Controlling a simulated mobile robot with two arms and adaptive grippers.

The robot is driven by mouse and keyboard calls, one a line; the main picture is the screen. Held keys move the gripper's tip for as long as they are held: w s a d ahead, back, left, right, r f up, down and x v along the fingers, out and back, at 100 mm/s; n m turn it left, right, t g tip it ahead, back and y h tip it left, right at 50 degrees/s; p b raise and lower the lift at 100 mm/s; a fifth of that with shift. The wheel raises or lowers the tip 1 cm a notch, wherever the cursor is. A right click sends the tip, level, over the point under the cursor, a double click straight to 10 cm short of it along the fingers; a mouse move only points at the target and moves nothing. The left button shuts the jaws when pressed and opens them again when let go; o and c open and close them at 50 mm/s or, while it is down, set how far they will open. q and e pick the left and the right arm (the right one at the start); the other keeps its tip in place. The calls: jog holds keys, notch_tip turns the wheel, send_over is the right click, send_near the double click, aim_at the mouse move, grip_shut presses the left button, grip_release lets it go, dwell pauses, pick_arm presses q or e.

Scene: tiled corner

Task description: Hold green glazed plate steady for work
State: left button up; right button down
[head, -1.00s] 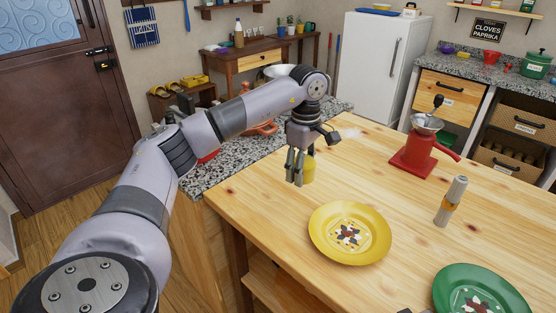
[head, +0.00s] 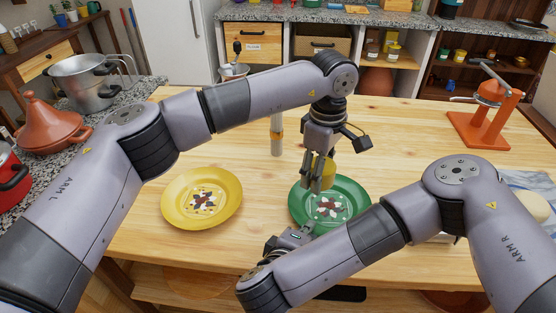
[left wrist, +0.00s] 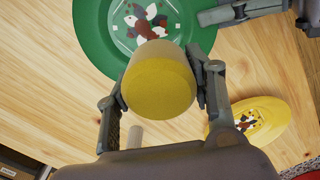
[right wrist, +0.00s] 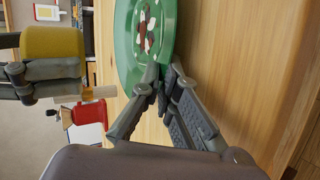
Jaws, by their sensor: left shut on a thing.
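The green glazed plate (head: 355,193) lies on the wooden table with a dark red and white flower motif in its middle. It also shows in the left wrist view (left wrist: 93,35) and the right wrist view (right wrist: 128,50). My left gripper (head: 318,185) is shut on a yellow cylinder (left wrist: 158,85) and holds it over the plate. My right gripper (right wrist: 162,75) is at the plate's near rim, its fingertips close together there. Whether they clamp the rim is unclear. In the head view my right gripper (head: 290,238) is partly covered by its arm.
A yellow plate (head: 175,205) with a similar motif lies to the left. A grey and tan cylinder (head: 277,135) stands behind. An orange press-like device (head: 490,120) stands at the back right. A pot, tagine and red pan crowd the left counter.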

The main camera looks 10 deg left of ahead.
pick_arm(q)
jog(key=shift+s+d, duration=0.25)
jog(key=shift+d, duration=0.4)
send_over(320, 206)
jog(key=shift+s+f, duration=0.1)
jog(key=shift+f, duration=3)
jog(key=shift+d+f, duration=0.15)
jog(key=shift+f, duration=0.8)
jog(key=shift+d, duration=1.55)
jog(key=shift+a, duration=1.65)
jog(key=shift+d, duration=1.75)
jog(key=shift+a, duration=1.8)
jog(key=shift+r, duration=4.1)
